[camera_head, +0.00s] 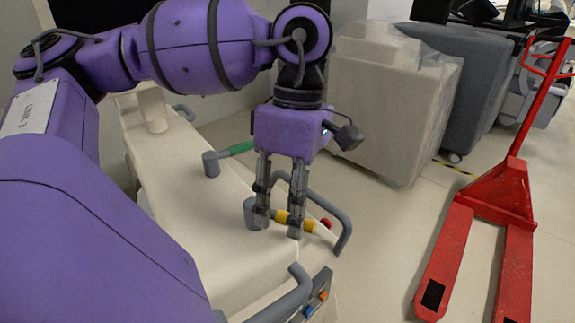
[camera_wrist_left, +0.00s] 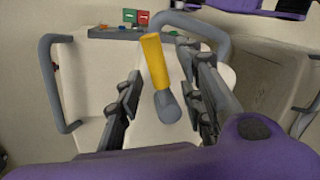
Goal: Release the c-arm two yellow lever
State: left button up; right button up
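The yellow lever (camera_head: 309,226) sits on the cream c-arm body (camera_head: 215,250), with a grey round hub (camera_head: 251,214) at its left end. My left gripper (camera_head: 279,227) points down over the lever, its two fingers apart. In the left wrist view the yellow lever (camera_wrist_left: 154,60) and its grey hub (camera_wrist_left: 168,107) lie between the two fingers, with gaps visible on both sides. In the head view the fingers partly hide the lever. Whether a finger touches it cannot be told. My right gripper is not in view.
A green lever (camera_head: 238,148) is further back on the same body. A grey curved handle (camera_head: 334,209) and a red knob (camera_head: 326,223) are close to the gripper's right. A covered cart (camera_head: 385,105) stands behind, and a red pallet jack (camera_head: 497,195) on the right.

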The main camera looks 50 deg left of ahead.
pick_arm(q)
notch_tip(320, 180, up, 12)
jog(key=w, duration=0.2)
jog(key=shift+a, duration=0.4)
jog(key=shift+w+f, duration=0.1)
dwell(0.8)
